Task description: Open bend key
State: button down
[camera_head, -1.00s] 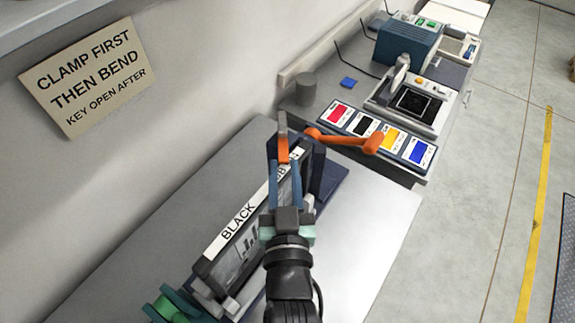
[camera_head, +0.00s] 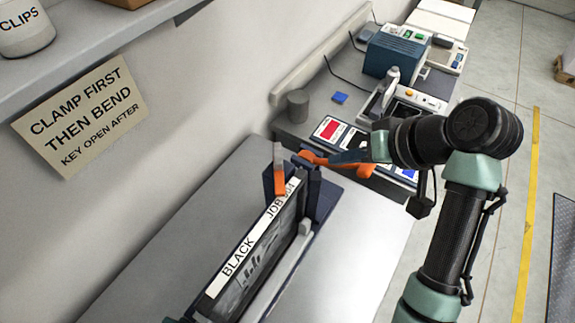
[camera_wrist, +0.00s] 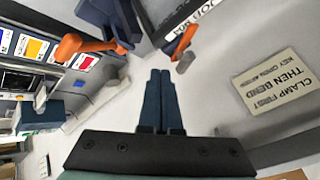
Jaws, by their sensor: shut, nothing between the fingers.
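A short upright key, orange below with a grey top (camera_head: 280,180), stands at the dark blue clamp block (camera_head: 317,196) on the bench; it also shows in the wrist view (camera_wrist: 184,42). A longer orange lever (camera_head: 312,158) with a round knob (camera_wrist: 68,46) sticks out to the right from the same block. I cannot tell for certain which is the bend key. My gripper (camera_head: 333,158) is shut and empty, its blue fingers in front of part of the lever in the head view. In the wrist view the fingertips (camera_wrist: 160,73) are apart from both orange parts.
A dark plate labelled BLACK (camera_head: 245,262) stands on edge by the block. A wall sign (camera_head: 82,115) hangs at left under a shelf (camera_head: 105,22). Behind are a grey cup (camera_head: 298,106), colour cards (camera_head: 328,128) and machines. The bench (camera_head: 355,225) is clear at right.

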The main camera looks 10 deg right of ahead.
aim_at(279, 169)
jog(key=shift+g, duration=0.6)
jog(key=x, duration=0.2)
jog(key=s+x, duration=0.1)
jog(key=x, duration=0.4)
jog(key=shift+s+f, duration=0.15)
jog(key=shift+f, duration=0.35)
jog(key=shift+w+a+p, duration=0.25)
jog(key=shift+a+p, duration=0.6)
jog(key=shift+a, duration=0.35)
jog(key=shift+w+a+f+p, duration=0.1)
jog(key=shift+a+f+p, duration=0.1)
jog(key=shift+a, duration=0.25)
jog(key=shift+w+a+f+p, duration=0.1)
jog(key=shift+a+p, duration=0.1)
jog(key=shift+a, duration=0.25)
